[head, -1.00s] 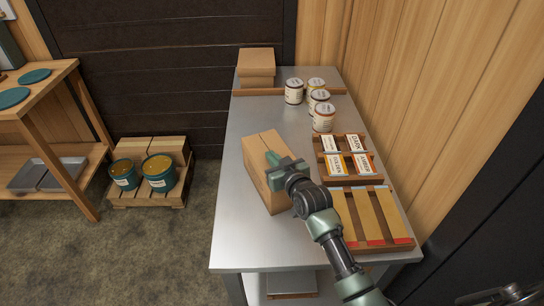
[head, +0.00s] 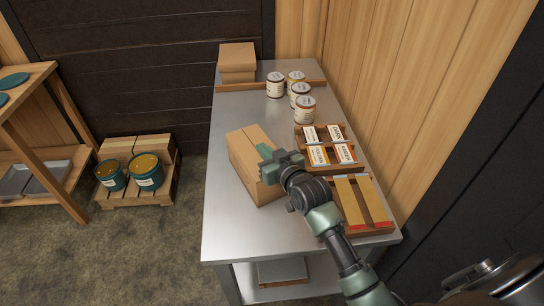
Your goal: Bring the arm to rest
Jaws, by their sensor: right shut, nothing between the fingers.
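My right gripper (head: 268,157) is shut and empty. It is over the right side of a closed cardboard box (head: 245,160) on the steel table (head: 225,215); I cannot tell whether it touches the box. My right arm (head: 335,235) reaches in from the lower right, across the front of the table. My left gripper is out of view.
Several tins (head: 305,109) stand behind the box. A wooden label tray (head: 327,145) and a slatted rack (head: 360,203) lie along the right, close under the arm. The table's front left is clear.

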